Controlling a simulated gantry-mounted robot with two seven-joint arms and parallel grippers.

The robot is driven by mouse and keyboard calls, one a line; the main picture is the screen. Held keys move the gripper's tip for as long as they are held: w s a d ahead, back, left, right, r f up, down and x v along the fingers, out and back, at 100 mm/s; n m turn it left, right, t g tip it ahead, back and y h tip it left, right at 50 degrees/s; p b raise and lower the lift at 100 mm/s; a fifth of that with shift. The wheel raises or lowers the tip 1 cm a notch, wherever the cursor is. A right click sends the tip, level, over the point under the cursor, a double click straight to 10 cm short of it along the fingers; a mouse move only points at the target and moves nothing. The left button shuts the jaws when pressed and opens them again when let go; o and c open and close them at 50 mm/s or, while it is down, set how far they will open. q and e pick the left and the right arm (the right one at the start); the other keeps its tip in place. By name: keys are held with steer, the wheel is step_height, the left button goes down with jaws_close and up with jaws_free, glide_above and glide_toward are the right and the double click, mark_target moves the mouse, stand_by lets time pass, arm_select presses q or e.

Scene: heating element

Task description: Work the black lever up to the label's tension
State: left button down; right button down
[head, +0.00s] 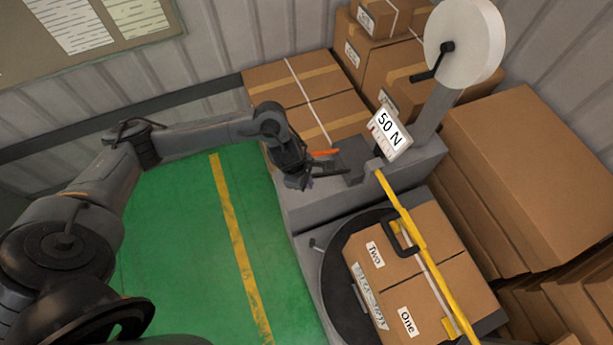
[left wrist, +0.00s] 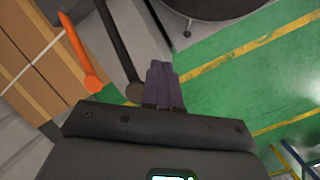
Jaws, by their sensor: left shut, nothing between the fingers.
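The label reading "50 N" (head: 388,128) stands tilted on the grey machine below the white roll. My left gripper (head: 303,183) is at the machine's left end, its fingers shut with nothing between them. The fingertips also show in the left wrist view (left wrist: 165,84). A black lever (left wrist: 120,45) runs down beside the fingers there, its rounded end just left of them. In the head view the lever (head: 330,172) looks partly hidden by the gripper. Whether fingers and lever touch, I cannot tell. An orange lever (left wrist: 80,55) lies left of the black one. My right gripper is out of view.
Boxes marked "One" and "Two" (head: 385,262) sit on a round black turntable (head: 332,275) under a yellow bar (head: 400,213) with a black handle. Stacked cartons (head: 540,150) crowd the back and right. The green floor (head: 180,240) at left is clear.

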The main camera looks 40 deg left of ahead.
arm_select(q)
steer(key=w+a+r+t+b, duration=0.1)
steer(key=w+a+r+t, duration=0.1)
steer(key=w+r, duration=0.3)
steer(key=shift+w+a+r+y, duration=0.3)
steer(key=shift+w+a+r, duration=0.1)
steer(key=shift+w+a, duration=0.35)
steer(key=f+b, duration=0.1)
steer(key=f, duration=0.1)
steer(key=s+f+b, duration=0.1)
steer(key=f+b, duration=0.1)
steer(key=s+a+f+b, duration=0.1)
steer(key=f, duration=0.1)
steer(key=shift+s+f, duration=0.2)
steer(key=shift+f, duration=0.1)
steer(key=shift+s+a+f+b, duration=0.2)
steer(key=shift+s+f+b, duration=0.2)
steer(key=shift+f+b, duration=0.5)
steer(key=shift+r, duration=0.15)
stand_by(0.4)
